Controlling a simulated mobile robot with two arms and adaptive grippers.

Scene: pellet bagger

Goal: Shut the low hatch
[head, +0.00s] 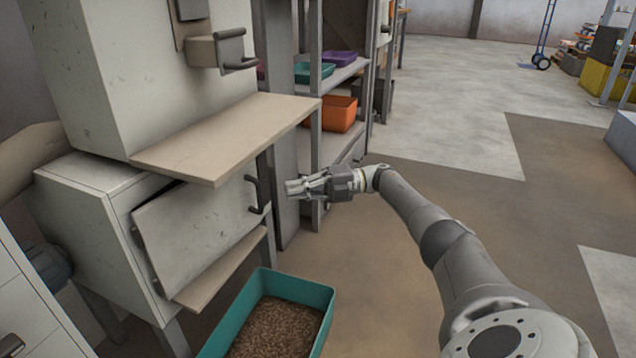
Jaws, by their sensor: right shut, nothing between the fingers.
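The low hatch (200,228) is a pale, scuffed panel on the front of the lower cabinet of the bagger, under a beige shelf. Its hinges show at its left edge, and a dark vertical handle (254,194) is at its right edge. The panel appears to stand ajar, with a dark gap along its top left. My right gripper (289,188) is shut and empty, just right of the handle, its fingers pointing left toward it. I cannot tell whether they touch. My left gripper is not in view.
The beige shelf (228,133) juts out above the hatch. A teal bin of brown pellets (322,290) stands on the floor below. A rack with an orange bin (339,114) and other bins stands behind my gripper. The floor to the right is clear.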

